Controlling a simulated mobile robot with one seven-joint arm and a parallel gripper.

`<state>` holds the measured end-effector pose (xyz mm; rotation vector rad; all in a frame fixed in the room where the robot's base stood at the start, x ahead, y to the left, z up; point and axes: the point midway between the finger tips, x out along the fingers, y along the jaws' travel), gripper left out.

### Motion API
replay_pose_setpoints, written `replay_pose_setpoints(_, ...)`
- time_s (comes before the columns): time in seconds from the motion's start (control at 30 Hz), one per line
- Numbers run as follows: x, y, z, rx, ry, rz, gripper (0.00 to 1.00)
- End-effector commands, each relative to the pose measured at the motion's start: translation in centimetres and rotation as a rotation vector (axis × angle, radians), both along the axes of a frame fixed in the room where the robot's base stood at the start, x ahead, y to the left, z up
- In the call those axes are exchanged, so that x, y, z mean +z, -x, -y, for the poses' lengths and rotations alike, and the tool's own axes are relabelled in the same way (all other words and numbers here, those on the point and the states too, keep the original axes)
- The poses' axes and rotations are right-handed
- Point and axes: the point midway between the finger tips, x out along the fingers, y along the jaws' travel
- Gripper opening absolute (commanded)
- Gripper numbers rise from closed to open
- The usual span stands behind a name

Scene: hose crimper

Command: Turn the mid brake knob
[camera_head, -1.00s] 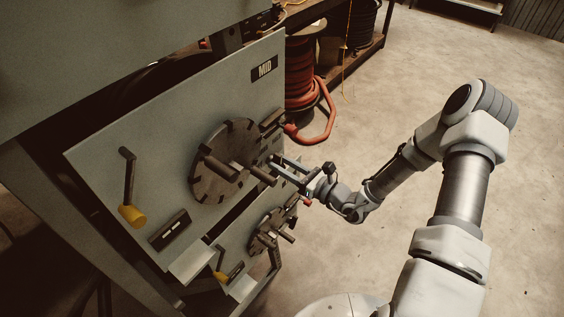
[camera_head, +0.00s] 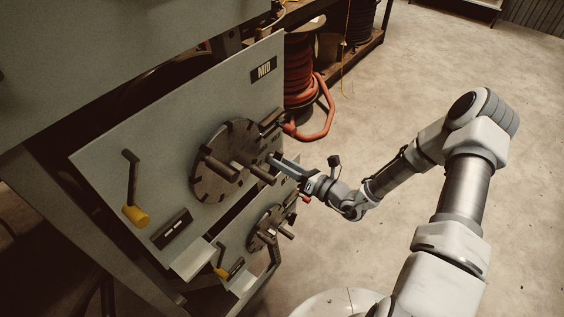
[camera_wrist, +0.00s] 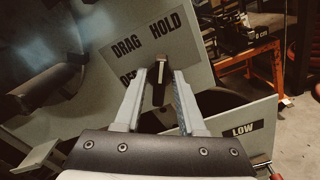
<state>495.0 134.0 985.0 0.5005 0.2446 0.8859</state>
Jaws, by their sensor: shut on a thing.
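The mid brake knob (camera_wrist: 159,92) is a dark bar with a lighter end in the wrist view, in front of a plate marked DRAG, HOLD and a partly hidden OFF. My gripper (camera_wrist: 158,77) has one finger on each side of the knob and is shut on it. In the head view my gripper (camera_head: 274,160) reaches the right edge of the panel marked MID (camera_head: 264,69), beside the large dark notched disc (camera_head: 222,160). The knob is not clear there. The labels look tilted in the wrist view, and the knob's exact setting cannot be told.
A crank with a yellow grip (camera_head: 135,214) is on the panel's left. A lower panel marked LOW (camera_wrist: 243,131) has a similar disc (camera_head: 268,228). The floor at right is clear.

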Motion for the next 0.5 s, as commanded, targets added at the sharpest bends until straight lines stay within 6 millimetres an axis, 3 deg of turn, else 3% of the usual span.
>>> replay_pose_setpoints(0.17, -0.12, 0.07, 0.06, -0.001, 0.000, -0.004, 0.00)
replay_pose_setpoints(0.2, -0.12, 0.07, 0.06, -0.001, 0.000, -0.004, 0.41)
replay_pose_setpoints(0.23, -0.12, 0.07, 0.06, -0.001, 0.000, -0.004, 0.46)
replay_pose_setpoints(0.5, -0.06, 0.06, 0.07, 0.000, 0.000, -0.002, 0.49)
